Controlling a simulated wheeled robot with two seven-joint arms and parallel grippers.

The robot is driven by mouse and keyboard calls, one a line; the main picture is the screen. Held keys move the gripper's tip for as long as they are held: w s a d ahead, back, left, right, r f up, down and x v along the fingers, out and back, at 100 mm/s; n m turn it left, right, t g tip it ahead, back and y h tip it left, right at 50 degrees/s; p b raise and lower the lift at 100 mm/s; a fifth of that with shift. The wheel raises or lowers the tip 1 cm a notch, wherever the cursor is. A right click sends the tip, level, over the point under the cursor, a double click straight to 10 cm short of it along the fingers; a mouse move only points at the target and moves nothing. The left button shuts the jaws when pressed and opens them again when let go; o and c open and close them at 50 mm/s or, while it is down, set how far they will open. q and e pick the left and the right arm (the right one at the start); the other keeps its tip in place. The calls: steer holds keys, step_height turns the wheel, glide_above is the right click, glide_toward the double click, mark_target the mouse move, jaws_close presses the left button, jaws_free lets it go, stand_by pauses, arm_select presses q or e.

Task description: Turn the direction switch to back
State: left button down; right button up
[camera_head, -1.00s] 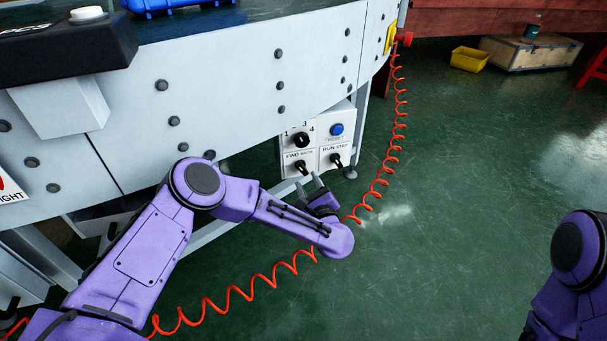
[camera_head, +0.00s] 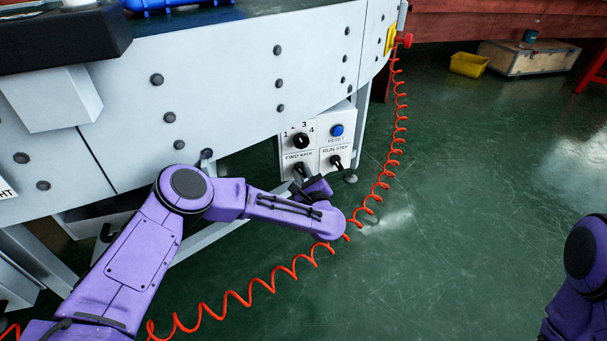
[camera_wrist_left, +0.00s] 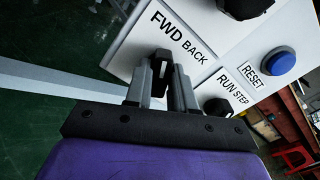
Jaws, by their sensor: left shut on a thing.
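The control panel (camera_head: 318,132) is a white plate under the conveyor edge. Its direction switch (camera_wrist_left: 162,66) is a black knob below the FWD BACK label in the left wrist view. My left gripper (camera_wrist_left: 161,88) has one finger on each side of this knob and is shut on it. In the head view the left gripper (camera_head: 303,175) reaches the lower left of the panel and partly covers the switch. The fingers hide part of the knob, so I cannot tell which label it points to. My right gripper is out of view.
The RUN STEP switch (camera_head: 336,162) sits just right of the direction switch. Above are the numbered selector (camera_head: 300,141) and blue RESET button (camera_head: 337,130). A coiled red cable (camera_head: 388,165) hangs right of the panel.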

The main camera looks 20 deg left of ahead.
arm_select(q)
steer(key=shift+m, duration=0.3)
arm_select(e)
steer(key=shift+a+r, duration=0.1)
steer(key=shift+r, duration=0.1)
arm_select(q)
steer(key=shift+m, duration=0.3)
steer(key=m+p, duration=0.1)
steer(key=m, duration=0.3)
steer(key=shift+r+p, duration=0.1)
steer(key=shift+p, duration=0.3)
steer(key=m+p, duration=0.1)
steer(key=m, duration=0.2)
steer(key=shift+m, duration=0.3)
steer(key=shift+m+p, duration=0.55)
steer(key=shift+m, duration=0.95)
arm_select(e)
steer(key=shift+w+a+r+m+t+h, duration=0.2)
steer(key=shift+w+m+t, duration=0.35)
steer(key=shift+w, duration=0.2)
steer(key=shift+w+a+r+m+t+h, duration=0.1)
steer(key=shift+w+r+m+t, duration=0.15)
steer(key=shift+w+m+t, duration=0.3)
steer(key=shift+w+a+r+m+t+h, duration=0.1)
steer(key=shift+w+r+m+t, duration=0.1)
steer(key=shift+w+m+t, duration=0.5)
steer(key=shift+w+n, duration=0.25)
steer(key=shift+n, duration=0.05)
